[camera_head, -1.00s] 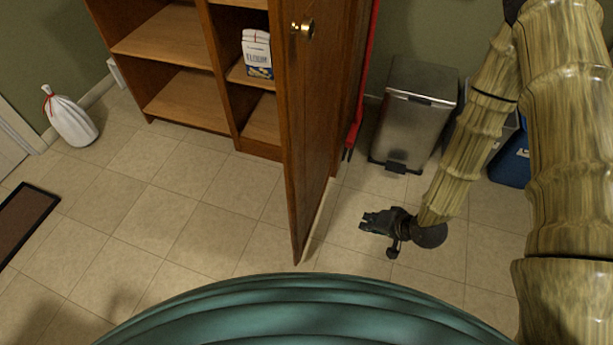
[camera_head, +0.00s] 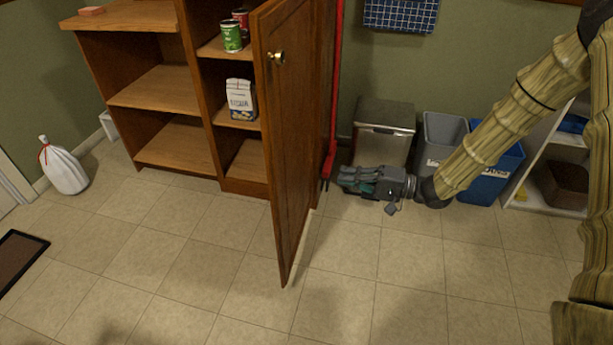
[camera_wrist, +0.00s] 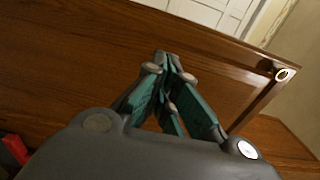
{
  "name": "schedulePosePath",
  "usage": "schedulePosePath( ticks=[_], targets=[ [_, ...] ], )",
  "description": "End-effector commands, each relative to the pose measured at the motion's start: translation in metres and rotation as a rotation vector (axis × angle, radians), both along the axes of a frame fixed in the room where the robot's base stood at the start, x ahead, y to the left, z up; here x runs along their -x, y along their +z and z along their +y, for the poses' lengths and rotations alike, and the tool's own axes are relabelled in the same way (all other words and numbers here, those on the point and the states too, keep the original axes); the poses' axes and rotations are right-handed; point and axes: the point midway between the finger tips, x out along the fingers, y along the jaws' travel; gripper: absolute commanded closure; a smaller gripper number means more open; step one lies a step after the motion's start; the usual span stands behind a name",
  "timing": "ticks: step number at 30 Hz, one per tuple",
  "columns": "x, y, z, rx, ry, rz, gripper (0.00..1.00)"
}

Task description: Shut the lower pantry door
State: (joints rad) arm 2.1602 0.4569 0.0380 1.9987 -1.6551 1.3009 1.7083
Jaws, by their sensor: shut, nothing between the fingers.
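The lower pantry door (camera_head: 292,140) is a brown wooden panel with a round brass knob (camera_head: 278,58). It stands open, swung out from the pantry (camera_head: 215,100) into the room. My gripper (camera_head: 342,180) is to the right of the door, low over the floor, with its fingers pointing left toward the door's outer face. In the wrist view, the fingertips (camera_wrist: 169,60) are closed together and empty, with the door's wood (camera_wrist: 90,60) filling the background. The knob also shows in the wrist view (camera_wrist: 285,74). I cannot tell whether the fingertips touch the door.
A steel bin (camera_head: 383,130), a grey bin (camera_head: 436,140) and a blue bin (camera_head: 490,178) stand behind my arm. A red-handled tool (camera_head: 335,90) leans beside the pantry. Cans (camera_head: 231,36) and a carton (camera_head: 240,100) sit on shelves.

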Motion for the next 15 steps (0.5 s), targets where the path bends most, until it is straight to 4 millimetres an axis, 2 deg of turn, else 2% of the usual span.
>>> schedulePosePath(
  ticks=[15],
  targets=[
    [-0.024,-0.003,0.087,0.002,0.022,0.001,1.0]
  ],
)
